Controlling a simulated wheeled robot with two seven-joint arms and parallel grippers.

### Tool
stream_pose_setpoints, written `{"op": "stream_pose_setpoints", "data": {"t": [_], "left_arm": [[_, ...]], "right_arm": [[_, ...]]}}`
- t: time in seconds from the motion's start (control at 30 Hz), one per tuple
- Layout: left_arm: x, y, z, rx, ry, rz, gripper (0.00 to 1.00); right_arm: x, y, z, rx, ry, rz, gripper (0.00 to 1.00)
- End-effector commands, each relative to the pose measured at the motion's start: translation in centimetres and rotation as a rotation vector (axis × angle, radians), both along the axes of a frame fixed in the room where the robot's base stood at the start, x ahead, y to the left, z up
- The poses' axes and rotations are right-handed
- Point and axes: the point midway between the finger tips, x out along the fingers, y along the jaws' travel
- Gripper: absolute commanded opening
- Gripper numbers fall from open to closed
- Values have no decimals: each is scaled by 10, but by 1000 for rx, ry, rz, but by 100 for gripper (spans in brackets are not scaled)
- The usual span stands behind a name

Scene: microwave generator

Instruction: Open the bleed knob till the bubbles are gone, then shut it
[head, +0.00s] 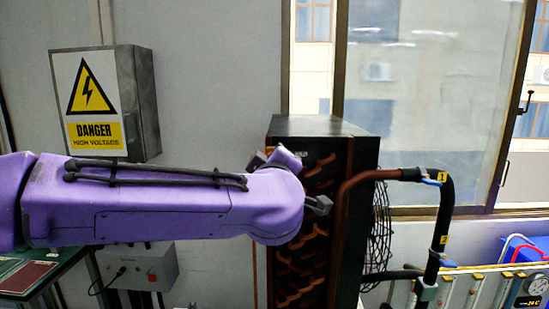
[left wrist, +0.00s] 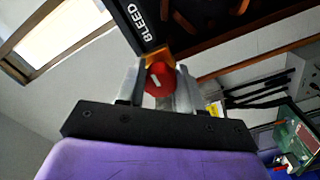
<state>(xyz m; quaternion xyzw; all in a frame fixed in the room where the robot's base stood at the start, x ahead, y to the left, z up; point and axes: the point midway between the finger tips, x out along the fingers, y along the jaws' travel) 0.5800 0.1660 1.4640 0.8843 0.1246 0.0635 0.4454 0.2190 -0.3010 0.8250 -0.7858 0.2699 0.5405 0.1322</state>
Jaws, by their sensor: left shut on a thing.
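The red bleed knob (left wrist: 159,80) with a white mark sits between the fingers of my left gripper (left wrist: 160,72) in the left wrist view. The gripper is shut on the knob. The white word BLEED (left wrist: 143,20) is on the black panel just beyond it. In the head view my purple left arm reaches in from the left to the black cabinet (head: 312,127) with copper coils. The knob and my fingertips are hidden there behind my wrist. No bubbles or sight glass can be made out in either view. My right gripper is not in view.
A black hose (head: 445,215) with yellow tags 1 and 2 joins a copper pipe (head: 362,177) right of the cabinet. A fan guard (head: 379,235) is on its side. A high-voltage box (head: 138,100) hangs on the left wall. A grey control box (head: 140,267) is below my arm.

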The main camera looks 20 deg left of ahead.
Motion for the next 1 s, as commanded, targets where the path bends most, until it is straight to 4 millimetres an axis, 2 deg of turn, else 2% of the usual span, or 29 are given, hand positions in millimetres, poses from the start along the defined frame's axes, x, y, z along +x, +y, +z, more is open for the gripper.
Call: {"op": "stream_pose_setpoints", "data": {"t": [0.37, 0.4, 0.47, 0.8, 0.87, 1.0], "left_arm": [[0, -1, -3, 9, 6, -3, 5], [0, -1, -3, 9, 7, -2, 42], [0, -1, -3, 8, 6, -2, 61], [-4, -2, -3, 3, 4, -3, 61], [-11, -4, -4, 1, 4, -3, 61], [-42, -13, -7, 0, 4, -5, 61]], "right_arm": [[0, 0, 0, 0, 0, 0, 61], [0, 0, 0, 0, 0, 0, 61], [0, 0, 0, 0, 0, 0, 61], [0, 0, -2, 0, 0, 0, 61], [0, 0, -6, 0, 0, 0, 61], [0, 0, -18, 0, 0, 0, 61]]}}
